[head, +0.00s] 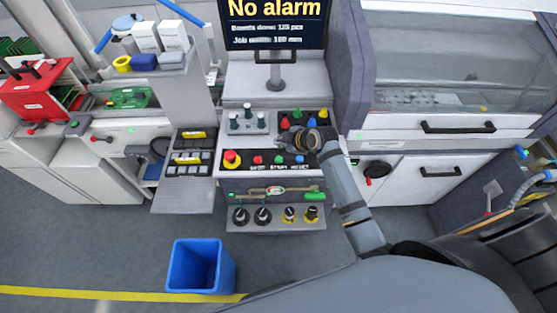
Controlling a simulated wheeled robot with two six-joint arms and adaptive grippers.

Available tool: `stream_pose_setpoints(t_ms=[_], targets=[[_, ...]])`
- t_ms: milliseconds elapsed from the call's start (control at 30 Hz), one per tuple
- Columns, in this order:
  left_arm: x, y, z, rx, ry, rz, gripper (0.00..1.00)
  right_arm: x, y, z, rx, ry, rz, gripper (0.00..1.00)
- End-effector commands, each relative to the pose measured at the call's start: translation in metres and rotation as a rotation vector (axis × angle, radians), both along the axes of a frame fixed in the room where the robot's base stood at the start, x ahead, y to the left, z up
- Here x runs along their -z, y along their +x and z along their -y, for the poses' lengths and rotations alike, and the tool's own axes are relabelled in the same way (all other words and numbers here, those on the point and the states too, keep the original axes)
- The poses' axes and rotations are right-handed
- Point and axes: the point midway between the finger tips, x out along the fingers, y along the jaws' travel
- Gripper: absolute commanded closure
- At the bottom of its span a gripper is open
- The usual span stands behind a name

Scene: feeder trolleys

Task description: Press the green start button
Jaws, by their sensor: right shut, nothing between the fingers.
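The green start button (279,160) is on the black control panel (243,169) in the middle of the head view, above the START lettering. A red button (257,160) is to its left and a blue button (299,159) to its right. My right gripper (283,145) is shut and empty. Its fingertips are over the back edge of the panel, just behind the green button in the picture. I cannot tell how high they are above it. My left gripper is not in view.
A red mushroom-shaped button (232,158) is at the panel's left end. Pegs and coloured knobs stand behind the panel. The screen (275,28) reads "No alarm". A drawer with dark and yellow knobs (289,214) is below. A blue bin (201,266) stands on the floor.

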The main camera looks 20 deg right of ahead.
Motion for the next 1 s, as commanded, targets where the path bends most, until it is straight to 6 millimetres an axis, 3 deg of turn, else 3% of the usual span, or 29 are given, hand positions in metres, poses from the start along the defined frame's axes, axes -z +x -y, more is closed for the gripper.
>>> stream_pose_setpoints(t_ms=[300,433,1000], targets=[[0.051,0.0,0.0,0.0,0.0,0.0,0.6,0.054,0.0,0.0,0.0,0.001,-0.001,1.0],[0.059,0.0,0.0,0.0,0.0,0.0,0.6,0.067,0.0,0.0,0.0,0.001,-0.001,1.0],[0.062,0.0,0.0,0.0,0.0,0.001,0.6,0.073,0.0,0.0,-0.001,0.0,-0.001,1.0]])
